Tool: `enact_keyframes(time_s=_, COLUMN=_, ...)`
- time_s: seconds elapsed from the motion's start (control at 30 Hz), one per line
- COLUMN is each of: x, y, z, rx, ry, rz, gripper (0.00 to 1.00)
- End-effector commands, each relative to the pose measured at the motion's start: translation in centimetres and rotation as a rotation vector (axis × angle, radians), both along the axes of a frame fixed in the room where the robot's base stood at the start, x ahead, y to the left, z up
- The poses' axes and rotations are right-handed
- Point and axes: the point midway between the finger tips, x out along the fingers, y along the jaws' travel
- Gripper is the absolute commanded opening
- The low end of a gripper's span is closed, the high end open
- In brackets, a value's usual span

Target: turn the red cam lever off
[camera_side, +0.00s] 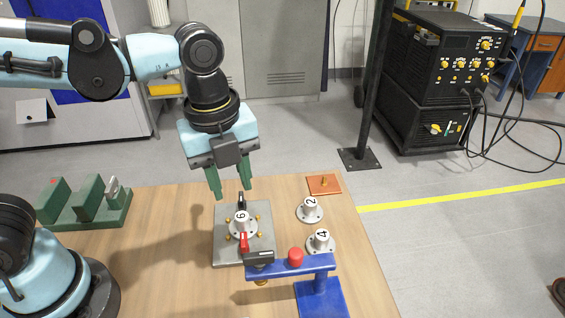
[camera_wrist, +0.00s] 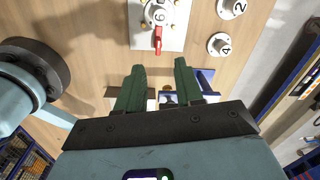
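The red cam lever (camera_side: 244,242) sits at the near side of the round hub marked 6 (camera_side: 241,222), on a grey metal plate (camera_side: 228,254). In the wrist view the red lever (camera_wrist: 158,39) points from the hub towards my fingers. My gripper (camera_side: 231,188) is above and behind the plate in the side view. Its two green fingers are apart with nothing between them. In the wrist view my gripper (camera_wrist: 159,66) shows the open gap just below the lever's end in the picture. A black lever (camera_side: 241,201) stands on the hub's far side.
A blue stand (camera_side: 312,265) with a red knob (camera_side: 295,257) and a black-handled clamp (camera_side: 259,258) is close to the plate's near edge. Flanges marked 2 (camera_side: 310,211) and 4 (camera_side: 320,241) stand to the right. A green rack (camera_side: 85,206) is at left.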

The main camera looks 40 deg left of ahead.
Motion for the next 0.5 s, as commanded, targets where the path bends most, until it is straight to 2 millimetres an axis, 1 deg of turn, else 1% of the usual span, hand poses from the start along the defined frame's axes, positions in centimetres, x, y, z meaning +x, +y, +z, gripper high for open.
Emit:
enact_keyframes(time_s=0.03, x=-0.2, y=-0.7, z=0.1, rx=0.013, ry=0.018, rz=-0.085, gripper=0.36)
enact_keyframes(time_s=0.1, x=-0.4, y=-1.2, z=0.1, rx=0.027, ry=0.037, rz=-0.176, gripper=0.36)
enact_keyframes(time_s=0.2, x=-0.6, y=-1.6, z=0.1, rx=0.036, ry=0.053, rz=-0.25, gripper=0.36)
enact_keyframes(time_s=0.37, x=-0.6, y=-1.7, z=-0.6, rx=0.039, ry=0.058, rz=-0.27, gripper=0.36)
enact_keyframes(time_s=0.5, x=-0.6, y=-1.6, z=-2.2, rx=0.039, ry=0.057, rz=-0.268, gripper=0.36)
